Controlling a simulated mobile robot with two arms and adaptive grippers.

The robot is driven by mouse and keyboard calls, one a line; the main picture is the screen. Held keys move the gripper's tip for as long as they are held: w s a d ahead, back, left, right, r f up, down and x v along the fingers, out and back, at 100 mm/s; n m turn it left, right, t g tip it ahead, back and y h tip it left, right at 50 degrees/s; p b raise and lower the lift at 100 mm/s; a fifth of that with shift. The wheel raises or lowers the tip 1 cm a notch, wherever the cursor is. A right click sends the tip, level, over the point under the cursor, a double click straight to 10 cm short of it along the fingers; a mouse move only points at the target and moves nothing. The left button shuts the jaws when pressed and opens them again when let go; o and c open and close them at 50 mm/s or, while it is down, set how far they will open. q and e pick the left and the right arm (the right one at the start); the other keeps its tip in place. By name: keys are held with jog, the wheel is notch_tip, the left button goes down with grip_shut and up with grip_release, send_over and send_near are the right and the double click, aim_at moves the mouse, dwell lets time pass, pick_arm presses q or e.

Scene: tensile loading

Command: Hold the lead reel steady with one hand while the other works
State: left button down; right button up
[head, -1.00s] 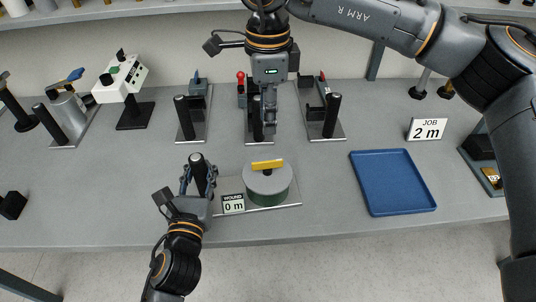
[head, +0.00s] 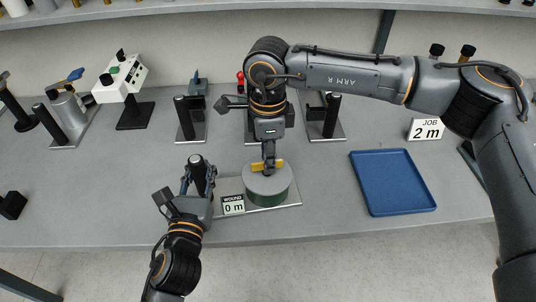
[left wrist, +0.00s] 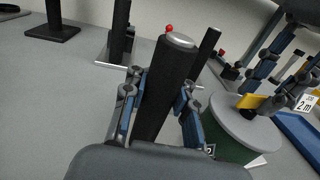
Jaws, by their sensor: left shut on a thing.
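The lead reel (head: 267,190) is a green drum with a grey top and a yellow bar (head: 257,167) across it. It stands on a metal plate (head: 287,208) with a "WOUND 0 m" sign (head: 233,204). My left gripper (head: 198,174) is shut around the upright black post (left wrist: 168,85) left of the drum; the left wrist view shows a finger on each side. My right gripper (head: 268,160) points down at the yellow bar, hiding its middle. It also shows there in the left wrist view (left wrist: 263,95). Whether its fingers are closed on the bar is unclear.
A blue tray (head: 393,209) lies to the right, with a "JOB 2 m" card (head: 425,129) behind it. Several fixtures with black posts stand along the back, including a white control box (head: 120,76). The bench front at left is mostly clear.

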jog(key=shift+c, duration=0.5)
grip_shut()
jog(key=shift+w, duration=0.1)
jog(key=shift+m, duration=0.4)
jog(key=m, duration=0.5)
jog(key=shift+m, duration=0.3)
jog(key=m, duration=0.6)
jog(key=shift+r, duration=0.1)
jog(key=m, duration=0.6)
jog(key=shift+d+m, duration=0.15)
jog(key=shift+m, duration=0.25)
jog(key=m, duration=0.6)
jog(key=shift+w+m, duration=0.1)
jog(key=shift+m, duration=0.2)
